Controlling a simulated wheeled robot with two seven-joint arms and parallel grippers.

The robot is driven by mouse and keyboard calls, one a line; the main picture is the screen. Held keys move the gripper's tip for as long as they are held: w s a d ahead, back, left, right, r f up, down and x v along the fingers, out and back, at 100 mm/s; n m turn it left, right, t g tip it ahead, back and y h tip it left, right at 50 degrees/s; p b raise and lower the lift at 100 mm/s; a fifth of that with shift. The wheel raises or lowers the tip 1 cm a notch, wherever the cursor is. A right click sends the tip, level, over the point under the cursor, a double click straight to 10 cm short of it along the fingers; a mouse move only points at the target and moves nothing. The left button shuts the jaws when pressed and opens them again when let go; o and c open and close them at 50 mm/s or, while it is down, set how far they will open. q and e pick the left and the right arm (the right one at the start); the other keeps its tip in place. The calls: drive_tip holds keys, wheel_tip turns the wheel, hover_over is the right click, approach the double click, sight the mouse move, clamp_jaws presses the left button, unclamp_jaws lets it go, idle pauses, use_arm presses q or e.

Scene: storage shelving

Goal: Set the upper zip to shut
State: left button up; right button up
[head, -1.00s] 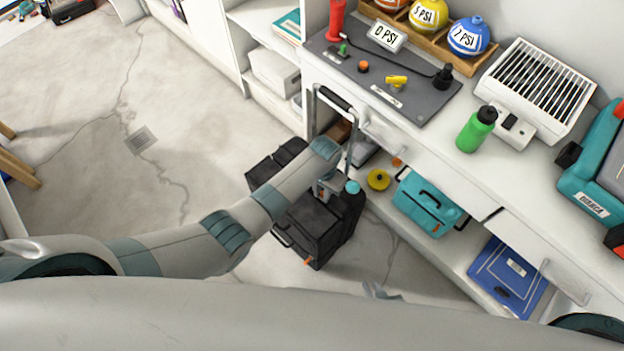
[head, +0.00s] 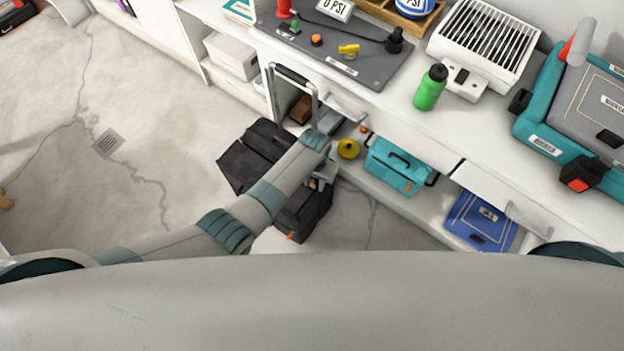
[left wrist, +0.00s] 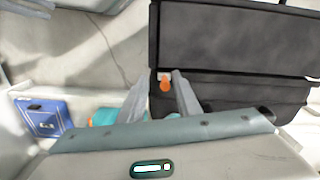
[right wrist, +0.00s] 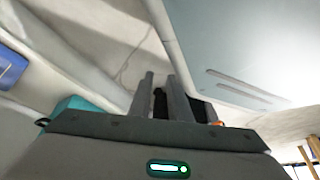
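A black case (head: 249,167) with a raised pull handle stands on the floor in front of the bench, partly hidden by my left arm. My left gripper (head: 322,182) is over its right part. In the left wrist view, the left gripper (left wrist: 160,90) is open, with an orange zip pull (left wrist: 165,84) showing between its fingers, on the black case (left wrist: 225,85). I see no contact. An orange tab (head: 292,237) also shows low on the case in the head view; I cannot tell which zip is upper. My right gripper (right wrist: 160,90) looks open and empty, with a dark surface behind it.
The bench (head: 440,130) carries a green bottle (head: 431,88), a white heater-like box and a teal case.

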use_arm(q)
drive_tip(key=shift+a, duration=0.1)
idle(0.4)
drive_tip(key=shift+r, duration=0.1)
